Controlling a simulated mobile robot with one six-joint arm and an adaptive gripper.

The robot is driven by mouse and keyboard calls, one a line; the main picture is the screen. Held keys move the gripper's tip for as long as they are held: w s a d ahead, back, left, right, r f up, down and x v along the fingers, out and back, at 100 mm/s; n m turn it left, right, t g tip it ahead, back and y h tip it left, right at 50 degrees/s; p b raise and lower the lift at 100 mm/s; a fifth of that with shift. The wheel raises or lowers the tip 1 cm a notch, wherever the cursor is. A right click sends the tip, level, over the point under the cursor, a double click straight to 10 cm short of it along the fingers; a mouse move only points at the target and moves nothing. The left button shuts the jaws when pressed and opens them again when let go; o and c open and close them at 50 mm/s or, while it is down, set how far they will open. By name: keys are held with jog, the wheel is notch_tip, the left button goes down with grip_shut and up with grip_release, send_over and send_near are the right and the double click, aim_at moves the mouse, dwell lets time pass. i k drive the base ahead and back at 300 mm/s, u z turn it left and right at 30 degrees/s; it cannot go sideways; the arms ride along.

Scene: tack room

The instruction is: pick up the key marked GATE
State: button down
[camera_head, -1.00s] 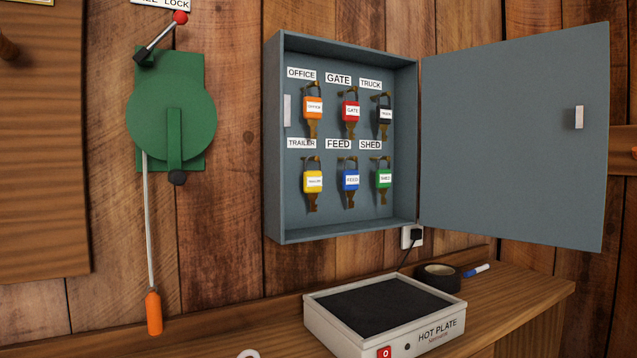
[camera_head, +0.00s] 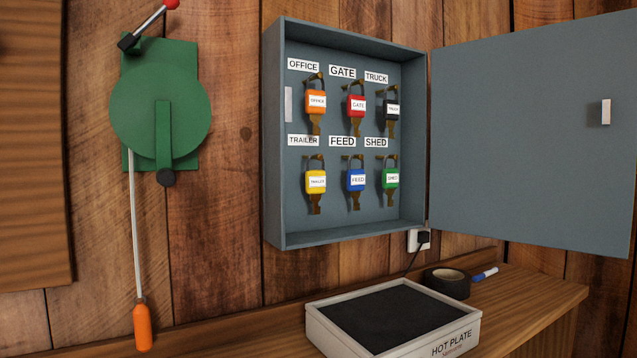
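The key marked GATE (camera_head: 356,105) has a red tag with a white label. It hangs on a hook in the top row, middle column, of the open grey key cabinet (camera_head: 273,150), under a GATE sign (camera_head: 342,72). The OFFICE key (camera_head: 316,102) with an orange tag hangs to its left, and the TRUCK key (camera_head: 392,108) with a black tag to its right. Below hang the yellow TRAILER key (camera_head: 316,181), the blue FEED key (camera_head: 356,180) and the green SHED key (camera_head: 391,178). My gripper is not in view.
The cabinet door (camera_head: 535,130) stands open to the right. Below, a hot plate (camera_head: 390,315), black tape roll (camera_head: 447,283) and blue marker (camera_head: 485,274) sit on a wooden shelf (camera_head: 535,300). A green lever device (camera_head: 160,105) with an orange-handled rod (camera_head: 142,325) is at left.

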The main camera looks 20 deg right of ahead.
aim_at(356, 105)
jog(key=k, duration=1)
